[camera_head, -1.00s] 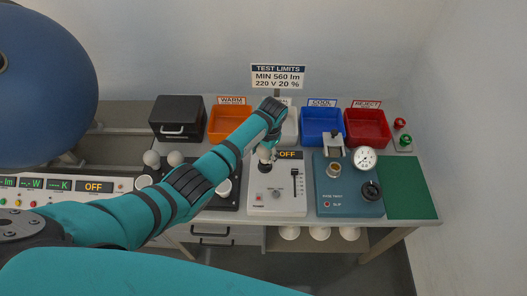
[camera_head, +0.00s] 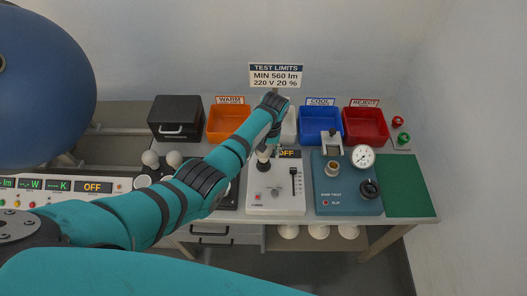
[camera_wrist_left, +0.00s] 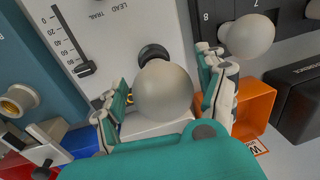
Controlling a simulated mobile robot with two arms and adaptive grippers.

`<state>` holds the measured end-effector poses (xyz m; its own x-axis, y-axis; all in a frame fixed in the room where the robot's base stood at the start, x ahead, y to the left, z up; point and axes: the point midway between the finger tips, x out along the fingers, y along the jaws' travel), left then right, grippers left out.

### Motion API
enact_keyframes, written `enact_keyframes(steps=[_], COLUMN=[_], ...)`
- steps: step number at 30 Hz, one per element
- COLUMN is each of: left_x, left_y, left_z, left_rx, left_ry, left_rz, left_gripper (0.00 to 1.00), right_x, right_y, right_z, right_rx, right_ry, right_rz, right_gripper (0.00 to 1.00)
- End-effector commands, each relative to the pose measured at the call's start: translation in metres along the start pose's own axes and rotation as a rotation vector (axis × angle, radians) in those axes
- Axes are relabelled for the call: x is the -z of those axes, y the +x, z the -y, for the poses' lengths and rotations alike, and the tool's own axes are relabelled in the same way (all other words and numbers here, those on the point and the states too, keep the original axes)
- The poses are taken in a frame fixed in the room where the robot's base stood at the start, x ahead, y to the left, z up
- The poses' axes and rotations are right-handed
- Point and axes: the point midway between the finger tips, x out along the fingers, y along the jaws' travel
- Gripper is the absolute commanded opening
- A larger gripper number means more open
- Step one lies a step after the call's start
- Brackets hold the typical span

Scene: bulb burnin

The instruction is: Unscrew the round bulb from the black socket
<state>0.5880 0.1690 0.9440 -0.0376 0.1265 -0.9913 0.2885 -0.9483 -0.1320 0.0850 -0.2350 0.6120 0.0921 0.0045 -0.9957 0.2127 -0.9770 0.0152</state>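The round white bulb (camera_wrist_left: 163,90) is large in the left wrist view, between the two fingers of my left gripper (camera_wrist_left: 166,98). The fingers are spread, one on each side of it, with narrow gaps showing. The black socket (camera_wrist_left: 152,53) shows just past the bulb; whether the bulb is still seated in it is hidden. In the head view my left gripper (camera_head: 270,148) points down over the grey-white tester panel (camera_head: 276,197), and the bulb (camera_head: 264,153) shows small above the dark socket (camera_head: 263,165). My right gripper is not in view.
A blue-teal tester with a dial (camera_head: 362,156) stands right of the panel, then a green mat (camera_head: 404,186). Orange (camera_head: 228,122), blue (camera_head: 320,124) and red (camera_head: 366,125) bins stand behind. Other round bulbs (camera_head: 150,158) sit left of my arm, near a black box (camera_head: 177,117).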

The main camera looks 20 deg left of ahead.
Motion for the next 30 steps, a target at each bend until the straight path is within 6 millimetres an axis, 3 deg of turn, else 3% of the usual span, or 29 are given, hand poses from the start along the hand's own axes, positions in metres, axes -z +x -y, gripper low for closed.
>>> enact_keyframes(steps=[5, 8, 30], left_x=[0.0001, 0.0006, 0.0073], left_y=[0.0008, 0.0015, 0.0018], left_z=[0.0009, 0.0022, 0.0067], left_rx=[0.001, 0.003, 0.004], left_ry=[0.023, 0.135, 1.388], left_rz=[-0.003, -0.019, -0.186], left_gripper=[0.73, 0.73, 0.73], right_x=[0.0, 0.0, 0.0], right_y=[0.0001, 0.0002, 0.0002], right_z=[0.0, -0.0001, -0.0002], right_rx=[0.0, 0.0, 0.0], right_ry=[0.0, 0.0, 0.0], right_rz=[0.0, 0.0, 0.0], right_gripper=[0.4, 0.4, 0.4])
